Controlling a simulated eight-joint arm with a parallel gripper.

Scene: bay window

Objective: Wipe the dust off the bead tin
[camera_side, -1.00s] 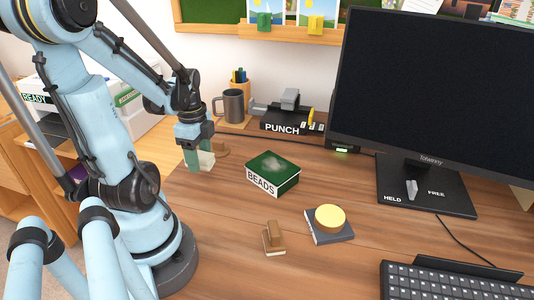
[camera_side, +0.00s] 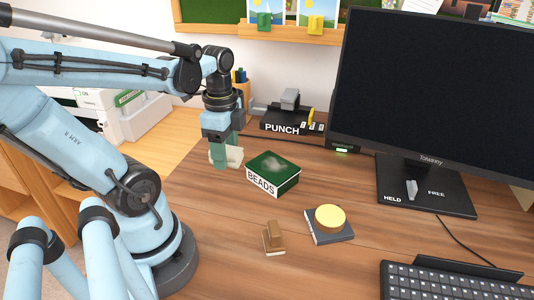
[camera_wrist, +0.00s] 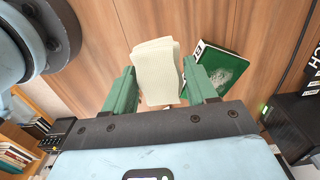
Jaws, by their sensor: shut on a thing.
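The bead tin (camera_side: 274,170), a green box with a white BEADS label, rests on the desk. A pale grey dust patch shows on its lid, also seen on the tin in the wrist view (camera_wrist: 229,68). My gripper (camera_side: 221,155) is shut on a folded cream cloth (camera_side: 233,157), just left of the tin. In the wrist view the cloth (camera_wrist: 158,68) sits between the green fingers, with the tin close on its right. The cloth appears apart from the lid. Its lower contact with the desk is unclear.
A yellow round thing (camera_side: 330,215) sits on a dark book (camera_side: 332,233), with a brown wooden-handled block (camera_side: 273,238) to its left. The PUNCH tray (camera_side: 284,124) is behind the tin. The monitor (camera_side: 432,85) and keyboard (camera_side: 455,284) are right. The desk front is clear.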

